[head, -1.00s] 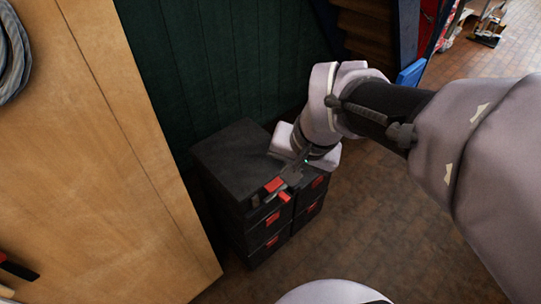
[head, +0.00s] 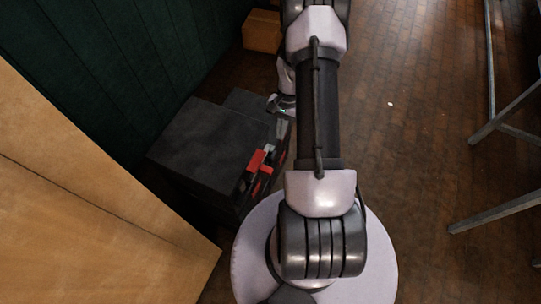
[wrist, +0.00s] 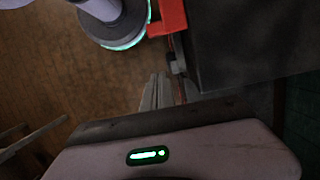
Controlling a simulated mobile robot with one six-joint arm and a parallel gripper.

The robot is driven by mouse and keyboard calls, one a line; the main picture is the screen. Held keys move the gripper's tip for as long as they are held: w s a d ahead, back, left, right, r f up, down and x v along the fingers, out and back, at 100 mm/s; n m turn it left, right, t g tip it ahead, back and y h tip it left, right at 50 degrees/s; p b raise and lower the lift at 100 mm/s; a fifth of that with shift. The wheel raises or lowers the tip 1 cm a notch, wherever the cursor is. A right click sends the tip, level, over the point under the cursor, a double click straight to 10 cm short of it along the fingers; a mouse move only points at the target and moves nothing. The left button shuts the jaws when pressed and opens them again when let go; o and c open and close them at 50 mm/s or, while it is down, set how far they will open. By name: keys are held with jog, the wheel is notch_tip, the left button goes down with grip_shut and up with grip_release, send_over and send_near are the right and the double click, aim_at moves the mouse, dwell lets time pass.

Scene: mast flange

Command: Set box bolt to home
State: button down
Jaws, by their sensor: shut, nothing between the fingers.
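A black box stack (head: 205,145) stands against the dark green wall, with red latches (head: 258,162) on its right side. A red latch (wrist: 172,15) and a corner of the black box (wrist: 245,45) also show in the wrist view. A small dark fitting (wrist: 178,66) sits below that latch; I cannot tell whether it is the box bolt. My gripper (wrist: 157,88) is shut and empty, its fingers close beside the box's edge; contact is unclear.
A wooden panel (head: 80,215) stands at the left, close to the box. A small cardboard box (head: 262,31) lies on the floor behind. Metal frame legs (head: 505,122) stand at the right. The brick floor (head: 410,150) between is mostly clear.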

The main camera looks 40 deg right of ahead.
jog(key=a+f+b, duration=0.1)
jog(key=a+f, duration=0.1)
jog(key=f, duration=0.1)
jog(key=s+a+f+b, duration=0.1)
jog(key=a+f+b, duration=0.1)
jog(key=f, duration=0.1)
jog(key=s+a+f+b, duration=0.1)
jog(key=a+f, duration=0.1)
jog(key=f, duration=0.1)
jog(key=shift+s+f, duration=0.15)
jog(key=shift+f, duration=0.2)
